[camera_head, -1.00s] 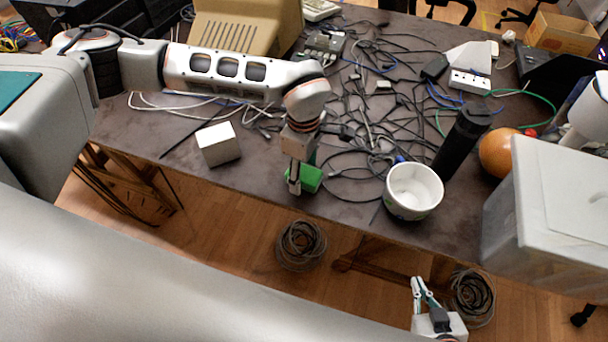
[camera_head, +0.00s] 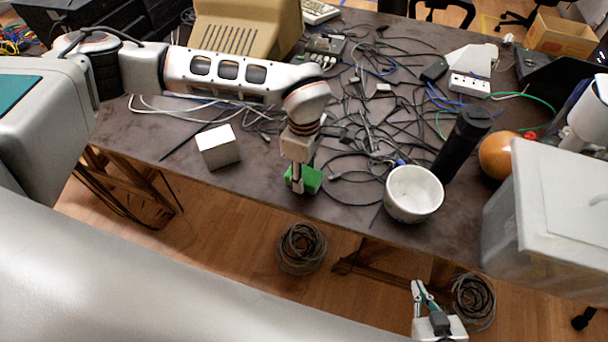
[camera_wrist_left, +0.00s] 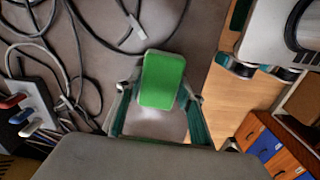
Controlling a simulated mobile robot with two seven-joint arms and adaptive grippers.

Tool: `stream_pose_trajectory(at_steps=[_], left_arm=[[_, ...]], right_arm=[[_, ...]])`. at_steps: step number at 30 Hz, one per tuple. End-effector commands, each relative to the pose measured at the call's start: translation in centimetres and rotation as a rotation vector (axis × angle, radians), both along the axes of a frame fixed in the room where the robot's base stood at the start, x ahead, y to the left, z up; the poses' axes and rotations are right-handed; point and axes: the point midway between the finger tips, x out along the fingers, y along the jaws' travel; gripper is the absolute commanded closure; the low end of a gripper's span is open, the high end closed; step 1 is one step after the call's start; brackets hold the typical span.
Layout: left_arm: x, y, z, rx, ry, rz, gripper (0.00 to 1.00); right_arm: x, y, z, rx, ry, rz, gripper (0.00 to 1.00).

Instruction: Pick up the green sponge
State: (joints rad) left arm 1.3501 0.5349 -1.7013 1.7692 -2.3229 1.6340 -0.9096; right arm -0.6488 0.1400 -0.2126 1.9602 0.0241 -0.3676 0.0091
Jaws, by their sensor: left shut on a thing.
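The green sponge (camera_head: 312,180) is at the front edge of the dark table, between a white box and a white bowl. My left gripper (camera_head: 297,186) points down and is shut on it. In the left wrist view the green sponge (camera_wrist_left: 162,80) sits between the two fingertips of my left gripper (camera_wrist_left: 160,92). I cannot tell whether the sponge touches the tabletop. My right gripper (camera_head: 421,290) is low at the bottom right, beyond the table's front edge, away from the sponge; its finger gap is unclear.
The white box (camera_head: 218,146) stands left of the sponge and the white bowl (camera_head: 414,194) right of it. A black cylinder (camera_head: 462,142), an orange ball (camera_head: 497,154) and a grey bin (camera_head: 550,205) are further right. Tangled cables (camera_head: 370,125) lie behind.

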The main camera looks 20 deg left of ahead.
Motion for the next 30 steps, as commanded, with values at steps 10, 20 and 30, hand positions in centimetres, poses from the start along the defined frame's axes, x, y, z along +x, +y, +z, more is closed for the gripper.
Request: stream_pose_trajectory(at_steps=[10, 20, 30], left_arm=[[0.2, 0.0, 7.0, -0.001, -0.007, -0.001, 0.77], [0.1, 0.0, 15.5, -0.001, -0.005, 0.000, 0.77], [0.0, 0.0, 19.0, 0.000, -0.001, 0.000, 0.77]], right_arm=[[0.1, 0.0, 0.4, 0.000, -0.004, 0.000, 1.00], [0.2, 0.0, 0.6, 0.000, -0.006, 0.000, 1.00], [0.3, 0.0, 0.7, 0.000, -0.007, 0.000, 1.00]])
